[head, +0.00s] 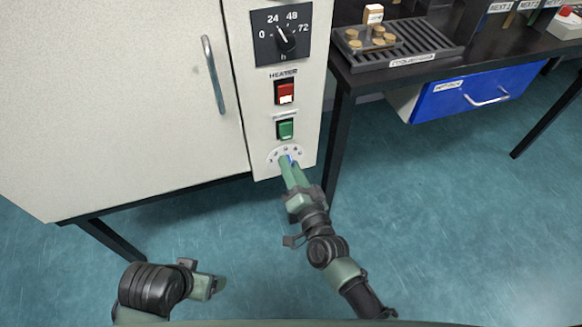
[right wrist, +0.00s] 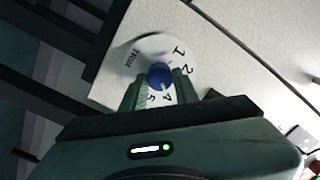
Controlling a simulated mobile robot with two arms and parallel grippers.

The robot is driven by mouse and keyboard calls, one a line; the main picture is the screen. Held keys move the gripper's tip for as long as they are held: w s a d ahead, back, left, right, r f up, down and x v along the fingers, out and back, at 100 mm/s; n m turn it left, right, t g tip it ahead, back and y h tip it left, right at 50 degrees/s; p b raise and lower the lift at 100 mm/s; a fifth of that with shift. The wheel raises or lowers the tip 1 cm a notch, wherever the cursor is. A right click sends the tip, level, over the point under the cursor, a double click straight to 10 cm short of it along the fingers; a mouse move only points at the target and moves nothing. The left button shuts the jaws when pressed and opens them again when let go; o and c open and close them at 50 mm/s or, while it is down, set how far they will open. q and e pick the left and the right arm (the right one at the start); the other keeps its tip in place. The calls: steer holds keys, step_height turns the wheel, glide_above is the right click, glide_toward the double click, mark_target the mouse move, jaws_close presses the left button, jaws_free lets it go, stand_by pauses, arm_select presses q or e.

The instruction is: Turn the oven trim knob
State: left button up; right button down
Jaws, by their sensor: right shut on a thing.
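The oven trim knob is a small blue knob (right wrist: 159,76) on a white numbered dial (right wrist: 148,50) marked TRIM. The dial (head: 273,156) is low on the oven's control panel in the head view, where the knob is mostly hidden by my right gripper (head: 289,162). In the right wrist view, the two green fingers of my right gripper (right wrist: 158,85) are on either side of the knob, shut on it. My left gripper (head: 221,284) is low at the left in the head view, away from the oven; its finger opening is unclear.
Above the dial are a green switch (head: 285,130), a red heater switch (head: 286,92) and a black timer dial (head: 280,37). The oven door handle (head: 213,75) stands out at left. A dark bench (head: 455,66) with a blue drawer (head: 460,95) stands at right.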

arm_select(q)
steer(key=shift+s, duration=0.45)
arm_select(e)
steer(key=shift+m, duration=0.4)
steer(key=c, duration=1.1)
jaws_free()
arm_select(q)
steer(key=shift+w+r, duration=0.1)
steer(key=shift+w, duration=0.1)
steer(key=shift+w, duration=0.15)
steer(key=x, duration=0.2)
steer(key=p+x, duration=0.1)
steer(key=x, duration=0.1)
steer(key=shift+s, duration=0.35)
arm_select(e)
steer(key=v, duration=0.8)
steer(key=shift+f, duration=0.1)
